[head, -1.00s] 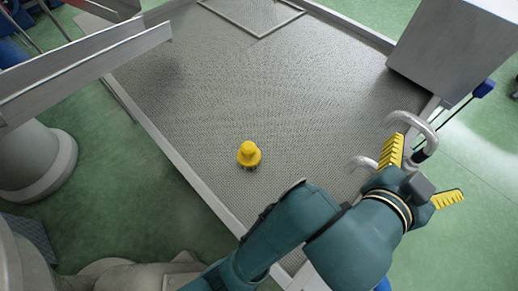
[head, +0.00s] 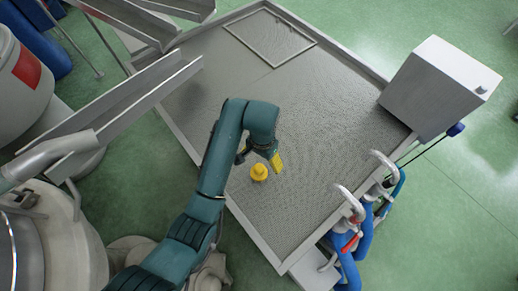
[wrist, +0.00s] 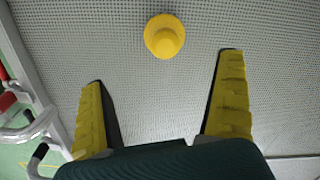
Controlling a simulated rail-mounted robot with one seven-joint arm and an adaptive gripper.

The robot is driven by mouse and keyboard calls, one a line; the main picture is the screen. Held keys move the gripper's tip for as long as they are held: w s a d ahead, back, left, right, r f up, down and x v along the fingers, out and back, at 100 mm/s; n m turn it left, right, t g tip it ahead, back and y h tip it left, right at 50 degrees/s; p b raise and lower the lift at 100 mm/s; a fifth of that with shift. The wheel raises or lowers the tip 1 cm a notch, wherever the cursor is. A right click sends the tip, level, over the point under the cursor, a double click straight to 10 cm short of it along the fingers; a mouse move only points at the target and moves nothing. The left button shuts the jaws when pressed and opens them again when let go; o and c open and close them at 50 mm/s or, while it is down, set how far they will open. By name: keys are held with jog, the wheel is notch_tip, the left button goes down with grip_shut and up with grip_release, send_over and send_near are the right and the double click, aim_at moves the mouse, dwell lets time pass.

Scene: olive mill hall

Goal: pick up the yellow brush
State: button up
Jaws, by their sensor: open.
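The yellow brush (head: 259,172) is a small round yellow piece with a knob on top, standing on the grey perforated deck (head: 300,140). In the wrist view the brush (wrist: 165,36) is at the top centre, beyond the fingertips and roughly between their lines. My gripper (wrist: 162,70) is open and empty, with its two yellow ridged fingers spread wide. In the head view my gripper (head: 262,160) is close above the deck, just by the brush. One finger is mostly hidden behind my arm there.
A raised metal rim (head: 258,237) edges the deck. A grey box (head: 440,85) stands at the right, curved metal pipes (head: 350,203) with blue hoses at the front right. Metal chutes (head: 125,108) reach over the left side. The deck around the brush is clear.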

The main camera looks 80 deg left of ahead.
aim_at(261, 168)
notch_tip(261, 168, down, 7)
jog(key=shift+r+p, duration=0.2)
jog(key=shift+p, duration=0.3)
jog(key=f, duration=0.5)
jog(key=shift+s+a+f+p, duration=0.2)
jog(key=shift+s+f+p, duration=0.05)
jog(key=shift+s+p, duration=0.15)
jog(key=shift+w, duration=0.1)
jog(key=c, duration=1.4)
